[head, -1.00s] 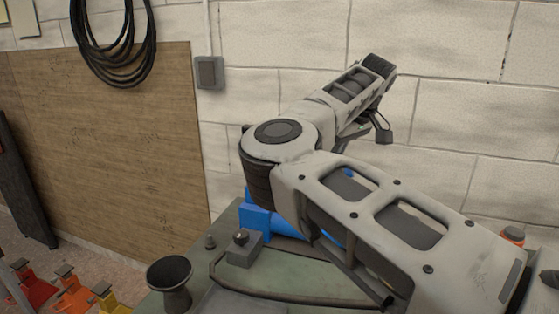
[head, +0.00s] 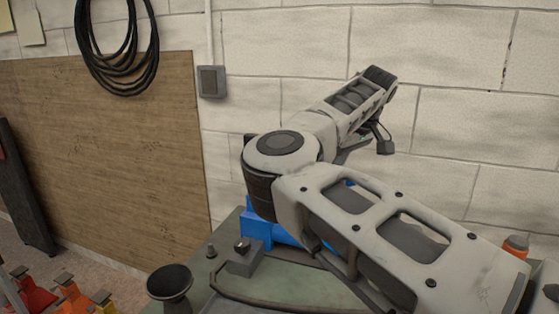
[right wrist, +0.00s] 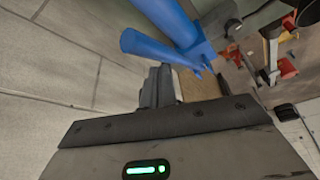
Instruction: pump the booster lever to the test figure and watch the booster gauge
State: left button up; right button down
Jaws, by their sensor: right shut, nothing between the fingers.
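The blue booster pump (head: 256,229) stands on the green bench top, mostly hidden behind my right arm in the head view. In the right wrist view, blue tubular parts (right wrist: 155,46) and a blue bracket lie just beyond my right gripper (right wrist: 160,84). I cannot tell which blue part is the lever. My right gripper's grey fingers are shut and empty, and look close to the blue parts; contact cannot be told. I cannot make out the gauge. My left gripper is in neither view.
A bottle with an orange cap (head: 516,245) is at right. Orange and yellow items (head: 72,297) stand at lower left. A block wall is close behind.

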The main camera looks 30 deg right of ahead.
notch_tip(320, 180, down, 9)
jog(key=b, duration=0.5)
jog(key=shift+r+b, duration=0.15)
jog(key=shift+b, duration=0.15)
notch_tip(320, 180, up, 7)
jog(key=p, duration=0.4)
jog(key=shift+f+p, duration=0.2)
jog(key=shift+p, duration=0.1)
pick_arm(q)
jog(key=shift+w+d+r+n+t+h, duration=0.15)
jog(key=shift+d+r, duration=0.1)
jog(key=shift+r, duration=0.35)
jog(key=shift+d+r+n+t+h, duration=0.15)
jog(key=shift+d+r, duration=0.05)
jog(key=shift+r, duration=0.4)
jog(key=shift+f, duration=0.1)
